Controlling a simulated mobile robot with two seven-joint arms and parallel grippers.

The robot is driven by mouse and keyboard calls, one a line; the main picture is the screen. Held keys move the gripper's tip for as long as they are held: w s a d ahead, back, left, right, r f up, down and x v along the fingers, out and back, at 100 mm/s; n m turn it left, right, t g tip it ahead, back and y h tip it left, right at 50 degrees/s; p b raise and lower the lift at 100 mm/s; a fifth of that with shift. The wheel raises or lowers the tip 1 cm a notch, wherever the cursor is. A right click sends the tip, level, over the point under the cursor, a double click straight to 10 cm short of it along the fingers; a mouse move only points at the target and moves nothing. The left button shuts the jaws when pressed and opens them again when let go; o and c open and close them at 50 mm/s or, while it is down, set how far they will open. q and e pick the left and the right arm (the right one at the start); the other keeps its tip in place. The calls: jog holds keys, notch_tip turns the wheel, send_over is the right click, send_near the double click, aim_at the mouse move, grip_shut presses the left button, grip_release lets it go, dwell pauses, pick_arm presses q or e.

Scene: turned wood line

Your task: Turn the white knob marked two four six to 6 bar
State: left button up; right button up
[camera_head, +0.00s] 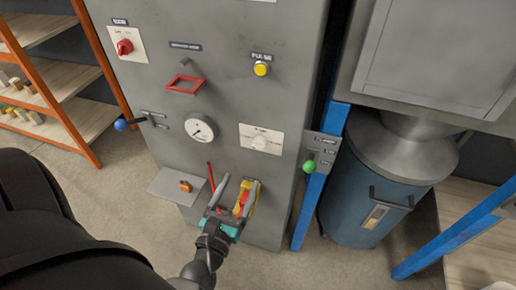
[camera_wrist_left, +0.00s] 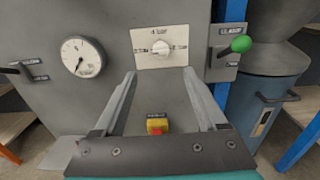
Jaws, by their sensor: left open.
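The white knob (camera_head: 260,143) sits on a white plate on the grey cabinet front, right of the round gauge. In the left wrist view the knob (camera_wrist_left: 160,47) is near the top centre, with "4 bar" printed above it; smaller marks at its sides are too small to read. My left gripper (camera_head: 238,181) is open and empty, below the knob and apart from it. In the left wrist view its two fingers (camera_wrist_left: 160,73) point up toward the plate, one to each side below the knob. My right gripper is not in view.
A gauge (camera_head: 199,127) is left of the knob. A red and yellow button (camera_wrist_left: 157,125) is below it, between my fingers. A small shelf (camera_head: 168,188) juts out low left.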

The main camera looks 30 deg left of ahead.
aim_at(257, 148)
pick_arm(q)
jog(key=x, duration=1.3)
jog(key=shift+w+d, duration=0.1)
jog(key=shift+d, duration=0.05)
jog(key=shift+c, duration=0.3)
grip_shut()
